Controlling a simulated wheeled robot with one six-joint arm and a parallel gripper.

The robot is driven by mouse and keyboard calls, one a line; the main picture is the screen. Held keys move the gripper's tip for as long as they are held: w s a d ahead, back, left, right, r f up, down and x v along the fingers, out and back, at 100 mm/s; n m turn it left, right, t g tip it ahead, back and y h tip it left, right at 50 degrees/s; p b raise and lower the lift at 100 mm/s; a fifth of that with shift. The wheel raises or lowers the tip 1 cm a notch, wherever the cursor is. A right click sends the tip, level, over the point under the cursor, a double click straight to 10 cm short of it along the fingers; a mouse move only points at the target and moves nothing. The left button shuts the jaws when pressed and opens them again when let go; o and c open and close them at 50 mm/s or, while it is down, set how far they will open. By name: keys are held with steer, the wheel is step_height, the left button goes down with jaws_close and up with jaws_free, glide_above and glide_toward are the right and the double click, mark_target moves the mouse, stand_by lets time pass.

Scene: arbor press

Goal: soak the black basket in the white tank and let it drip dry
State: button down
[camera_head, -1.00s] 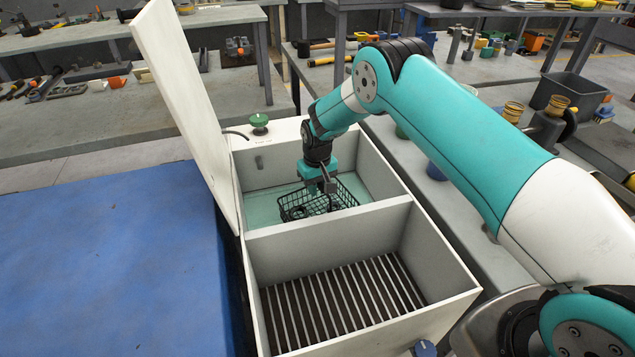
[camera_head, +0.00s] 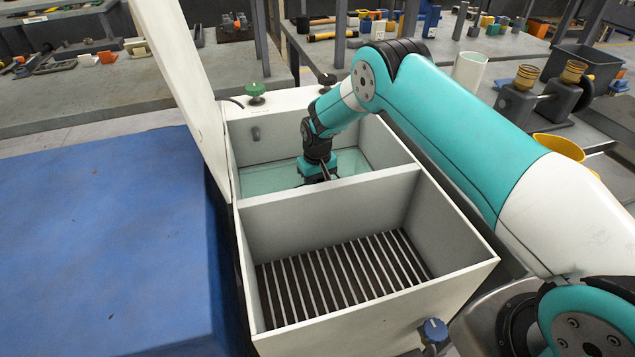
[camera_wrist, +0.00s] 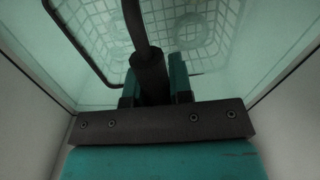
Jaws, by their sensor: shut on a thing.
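The white tank (camera_head: 400,182) has two compartments with a divider between them. The far one holds pale green liquid (camera_head: 275,178); the near one has a dark slatted rack (camera_head: 340,272) and is empty. My gripper (camera_head: 320,176) is down inside the far compartment, near the divider. In the wrist view my gripper (camera_wrist: 155,88) is shut on the black handle of the basket (camera_wrist: 205,28). The basket's mesh looks pale under the liquid, with a dark rim edge at left. In the head view the divider and my gripper hide the basket.
The tank's white lid (camera_head: 180,85) stands open at the left, beside a blue surface (camera_head: 100,235). A green knob (camera_head: 255,92) is on the far rim and a blue knob (camera_head: 434,330) on the near side. Benches with tools surround the tank.

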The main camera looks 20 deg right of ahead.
steer(key=shift+r, duration=0.25)
stand_by(0.4)
steer(key=shift+r+p, duration=0.3)
steer(key=shift+r, duration=0.2)
steer(key=shift+f, duration=0.2)
stand_by(0.5)
